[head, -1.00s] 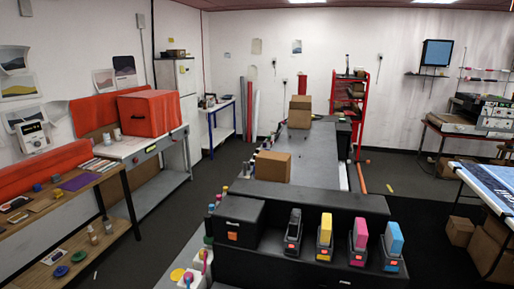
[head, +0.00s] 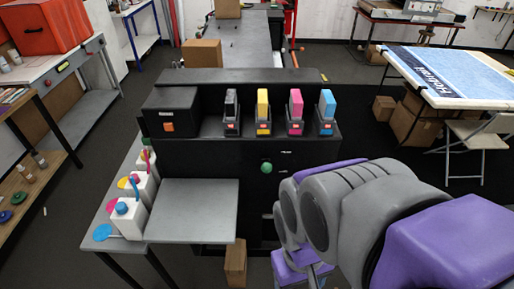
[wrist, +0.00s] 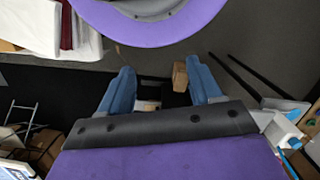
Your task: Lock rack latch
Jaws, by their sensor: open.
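The rack on the black machine (head: 345,152) holds black (head: 231,107), yellow (head: 263,106), magenta (head: 296,105) and cyan (head: 327,104) cartridges. All stand upright in dark holders with small red or orange tabs at the front. I cannot tell which part is the latch, or its state. My arm is at the lower right of the head view, in front of the machine and below the cartridges; its fingertips are not clear there. In the wrist view my gripper (wrist: 160,90) has its two blue fingers apart, with nothing held between them.
A green knob (head: 266,168) is on the machine's front. A grey shelf (head: 192,209) sticks out at lower left, beside white bottles (head: 126,215) with coloured tops. A black box (head: 171,112) with an orange patch sits left of the cartridges. A printed table (head: 465,75) stands at right.

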